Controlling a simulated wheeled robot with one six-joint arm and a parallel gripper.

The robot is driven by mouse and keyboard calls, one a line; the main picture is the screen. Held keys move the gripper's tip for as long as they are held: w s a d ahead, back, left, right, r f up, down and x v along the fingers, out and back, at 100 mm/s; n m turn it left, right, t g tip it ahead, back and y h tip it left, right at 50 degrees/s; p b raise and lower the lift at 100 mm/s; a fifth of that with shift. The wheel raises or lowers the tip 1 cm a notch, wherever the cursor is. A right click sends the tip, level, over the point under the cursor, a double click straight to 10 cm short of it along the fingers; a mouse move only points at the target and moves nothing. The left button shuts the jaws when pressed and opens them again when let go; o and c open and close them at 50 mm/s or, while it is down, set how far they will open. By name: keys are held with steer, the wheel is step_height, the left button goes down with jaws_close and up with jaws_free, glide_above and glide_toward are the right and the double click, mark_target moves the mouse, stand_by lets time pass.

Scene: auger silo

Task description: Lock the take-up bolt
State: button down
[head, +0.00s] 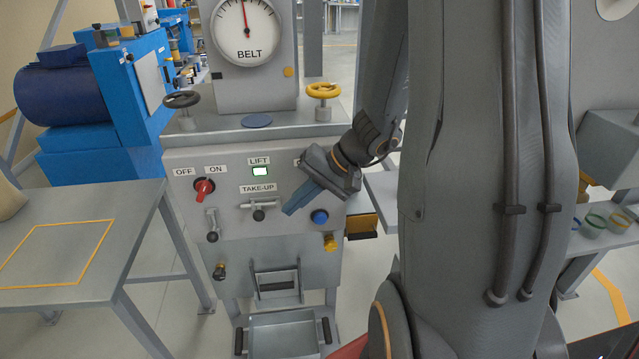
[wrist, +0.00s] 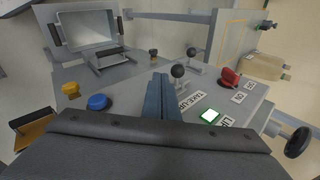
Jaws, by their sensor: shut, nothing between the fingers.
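The take-up bolt (head: 260,207) is a small grey bolt with a dark knob, mounted across the front panel just under the TAKE-UP label (head: 258,188). In the wrist view its black ball knob (wrist: 178,71) stands just beside my fingertips. My gripper (head: 288,210) has its blue fingers closed together and empty, pointing down-left at the panel, to the right of the bolt. In the wrist view the closed fingers (wrist: 160,77) appear apart from the knob. Whether the bolt is locked I cannot tell.
The LIFT lamp (head: 260,171) is lit. Close by are a red OFF/ON switch (head: 204,188), a lever (head: 212,226), a blue button (head: 320,217) and a yellow knob (head: 330,242). A BELT gauge (head: 246,28) is above. A table (head: 130,235) stands left.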

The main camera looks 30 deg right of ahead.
steer(key=b+v, duration=0.1)
steer(key=v, duration=0.8)
steer(key=shift+r, duration=0.2)
steer(key=s+a+f+n+g+h, duration=0.3)
steer(key=s+a+f+n+h, duration=0.3)
steer(key=a, duration=0.4)
steer(key=shift+s+f+n+h, duration=0.2)
steer(key=shift+f+n+h, duration=0.2)
